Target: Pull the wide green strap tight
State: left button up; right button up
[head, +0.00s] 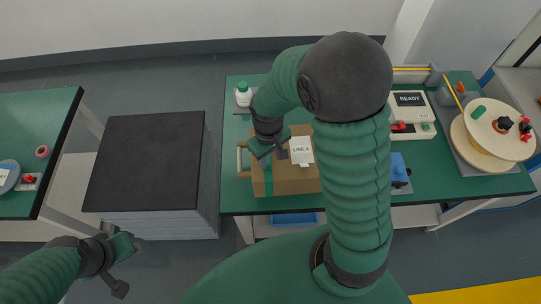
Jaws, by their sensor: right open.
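A brown cardboard box (296,183) sits on the green table, partly hidden behind my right arm. A green strap (268,180) shows as a vertical band near the left of its front face; its upper part is hidden by my gripper. My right gripper (268,151) is open just above the box's left part, close to the strap. I cannot tell whether it touches the strap. My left gripper (124,266) is low at the left, over the floor, open and empty, away from the box.
A "LINE A" card (301,150) is at the box. A white bottle (243,94) stands behind it. A "READY" machine (410,112), a blue device (399,172) and a large reel (492,132) are at the right. A dark-topped cabinet (147,165) stands left of the table.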

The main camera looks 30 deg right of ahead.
jog(key=shift+w+a+r, duration=0.15)
jog(key=shift+w+a, duration=0.05)
jog(key=shift+a, duration=0.45)
jog(key=shift+r, duration=0.3)
notch_tip(320, 180, up, 8)
jog(key=r, duration=0.1)
notch_tip(320, 180, up, 7)
jog(key=p, duration=0.1)
send_over(268, 161)
jog(key=a, duration=0.1)
jog(key=shift+a, duration=0.15)
